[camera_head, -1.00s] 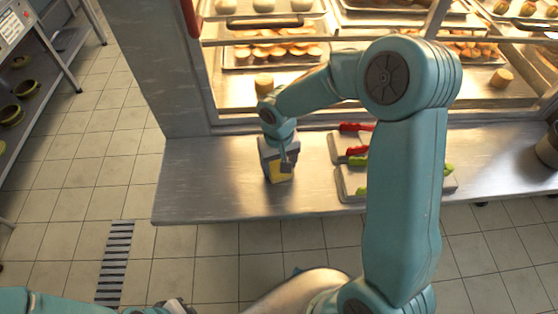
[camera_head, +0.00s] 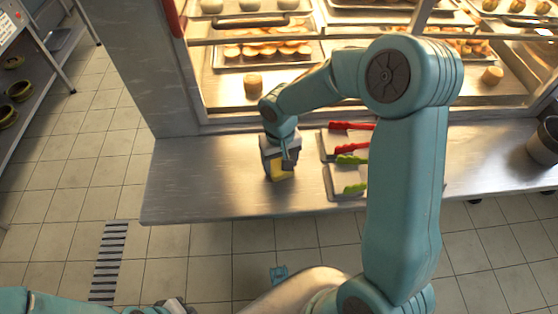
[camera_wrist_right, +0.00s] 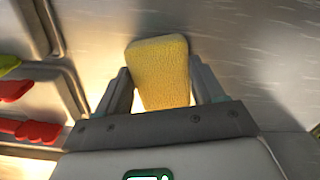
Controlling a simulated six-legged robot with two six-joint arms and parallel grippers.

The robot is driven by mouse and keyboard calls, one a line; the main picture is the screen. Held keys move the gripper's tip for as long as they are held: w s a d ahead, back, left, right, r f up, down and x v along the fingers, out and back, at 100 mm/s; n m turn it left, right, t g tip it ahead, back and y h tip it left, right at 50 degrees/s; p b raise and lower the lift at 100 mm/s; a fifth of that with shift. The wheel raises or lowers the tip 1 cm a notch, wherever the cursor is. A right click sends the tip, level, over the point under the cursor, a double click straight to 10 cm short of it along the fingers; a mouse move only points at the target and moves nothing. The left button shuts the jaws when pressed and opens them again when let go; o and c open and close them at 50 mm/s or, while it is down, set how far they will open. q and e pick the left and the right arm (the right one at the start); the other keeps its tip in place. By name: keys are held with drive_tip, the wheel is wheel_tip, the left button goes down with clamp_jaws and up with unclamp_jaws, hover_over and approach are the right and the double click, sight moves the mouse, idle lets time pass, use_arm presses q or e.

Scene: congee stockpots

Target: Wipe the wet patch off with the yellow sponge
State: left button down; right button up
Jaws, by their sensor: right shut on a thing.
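The yellow sponge (camera_head: 279,174) is held in my right gripper (camera_head: 281,168), low over the steel counter (camera_head: 205,190) in front of the lit cabinet. In the right wrist view the sponge (camera_wrist_right: 160,72) sits between the two fingers of the right gripper (camera_wrist_right: 162,88), which is shut on it. I cannot tell whether the sponge touches the counter. I cannot make out a wet patch for certain on the steel. My left gripper (camera_head: 170,306) is partly cut off at the bottom edge, and its jaws cannot be read.
Trays (camera_head: 345,182) with red-handled and green-handled tools lie just right of the sponge. My right arm hides part of the counter. A dark pot (camera_head: 544,142) stands at the far right. The counter left of the sponge is clear. The heated cabinet rises directly behind.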

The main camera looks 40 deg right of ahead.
drive_tip(key=shift+s+d+r, duration=0.15)
drive_tip(key=shift+d, duration=0.1)
drive_tip(key=shift+r+p, duration=0.3)
drive_tip(key=shift+p, duration=0.15)
drive_tip(key=shift+r, duration=0.8)
wheel_tip(320, 180, up, 3)
drive_tip(key=p, duration=0.3)
drive_tip(key=shift+a+r, duration=0.15)
wheel_tip(320, 180, up, 2)
drive_tip(key=shift+r+p, duration=0.1)
drive_tip(key=shift+p, duration=0.7)
drive_tip(key=shift+r, duration=0.1)
